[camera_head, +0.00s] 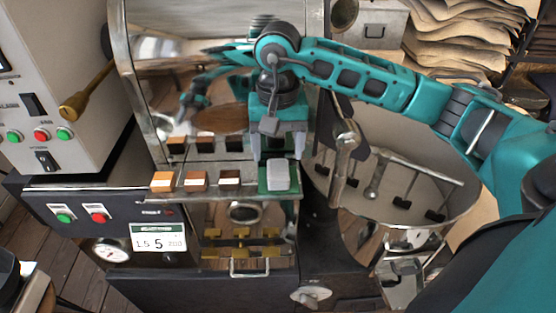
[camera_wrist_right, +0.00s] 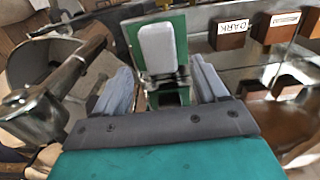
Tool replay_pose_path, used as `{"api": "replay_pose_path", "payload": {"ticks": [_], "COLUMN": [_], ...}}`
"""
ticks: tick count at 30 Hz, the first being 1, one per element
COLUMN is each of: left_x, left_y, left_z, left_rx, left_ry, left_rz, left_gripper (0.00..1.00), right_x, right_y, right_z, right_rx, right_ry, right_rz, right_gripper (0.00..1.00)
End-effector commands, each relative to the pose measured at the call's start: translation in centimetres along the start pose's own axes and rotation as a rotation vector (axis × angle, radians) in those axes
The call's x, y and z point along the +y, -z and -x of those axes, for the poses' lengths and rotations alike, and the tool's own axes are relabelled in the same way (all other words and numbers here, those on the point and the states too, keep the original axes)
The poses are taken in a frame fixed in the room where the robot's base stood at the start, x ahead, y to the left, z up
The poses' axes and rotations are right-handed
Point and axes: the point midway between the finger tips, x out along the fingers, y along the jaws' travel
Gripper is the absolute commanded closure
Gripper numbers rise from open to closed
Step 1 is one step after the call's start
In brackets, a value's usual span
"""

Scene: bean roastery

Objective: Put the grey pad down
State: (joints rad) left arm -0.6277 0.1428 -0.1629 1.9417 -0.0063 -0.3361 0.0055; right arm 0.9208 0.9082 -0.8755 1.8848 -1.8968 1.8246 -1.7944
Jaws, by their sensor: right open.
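The grey pad (camera_head: 279,175) is a pale, rounded block lying on a green plate (camera_head: 264,187) at the right end of the metal shelf. In the right wrist view, the pad (camera_wrist_right: 157,47) sits on the green plate just beyond the fingertips. My right gripper (camera_head: 278,152) is pointed down over the shelf, just behind the pad in the head view. In the wrist view its two grey fingers (camera_wrist_right: 162,88) stand wide apart, with nothing gripped between them. My left gripper is not in view.
Wooden blocks (camera_head: 196,181) stand on the shelf left of the pad; one reads DARK (camera_wrist_right: 232,30). A shiny metal panel behind reflects my arm. A round cooling tray (camera_head: 455,206) with metal stirring arms is on the right. A control panel (camera_head: 70,212) is at lower left.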

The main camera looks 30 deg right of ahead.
Motion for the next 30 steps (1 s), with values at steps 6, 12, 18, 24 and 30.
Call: {"api": "replay_pose_path", "payload": {"ticks": [6, 12, 18, 24, 30], "left_x": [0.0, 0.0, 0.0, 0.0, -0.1], "left_y": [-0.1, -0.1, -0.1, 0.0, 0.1], "left_z": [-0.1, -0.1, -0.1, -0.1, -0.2], "left_rx": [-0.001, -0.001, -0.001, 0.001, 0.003], "left_ry": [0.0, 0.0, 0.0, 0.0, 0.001], "left_rz": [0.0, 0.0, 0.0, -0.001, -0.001], "left_gripper": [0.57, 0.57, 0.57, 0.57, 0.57], "right_x": [-0.1, 0.0, 0.0, 0.0, 0.0], "right_y": [0.1, 0.0, 0.0, 0.0, 0.0], "right_z": [4.7, 6.9, 7.3, 7.3, 7.3], "right_rx": [0.004, 0.001, 0.0, -0.001, -0.001], "right_ry": [0.003, 0.001, 0.0, 0.0, 0.0], "right_rz": [0.0, 0.0, 0.0, 0.0, 0.0], "right_gripper": [0.28, 0.28, 0.28, 0.28, 0.28]}}
